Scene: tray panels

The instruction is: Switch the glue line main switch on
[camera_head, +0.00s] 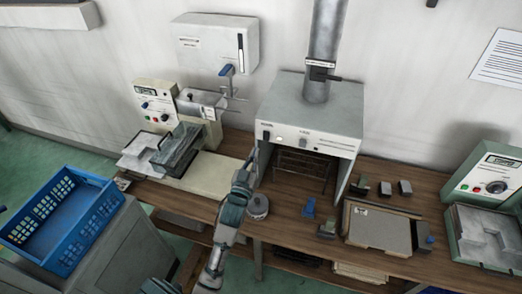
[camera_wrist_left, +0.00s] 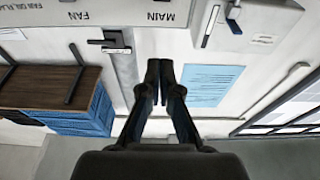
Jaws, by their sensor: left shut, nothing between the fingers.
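The grey hood unit (camera_head: 310,112) stands on the bench, with labels and small controls along its front. A small dark switch (camera_head: 266,135) sits at the front's left end; its position is too small to tell. In the left wrist view, upside down, the MAIN label (camera_wrist_left: 160,16) and FAN label (camera_wrist_left: 78,14) show at the top edge; no switch below MAIN is visible there. My left gripper (camera_head: 252,156) is shut and empty, just below and left of the dark switch, apparently apart from it. Its closed fingertips (camera_wrist_left: 160,66) show in the wrist view. My right gripper is not in view.
A duct (camera_head: 325,45) with a black handle rises from the hood. A white wall box (camera_head: 215,43) and a cream machine (camera_head: 157,100) stand left. A round grey can (camera_head: 258,206) is near my left arm. A blue crate (camera_head: 60,220) is at far left; a green machine (camera_head: 487,180) at right.

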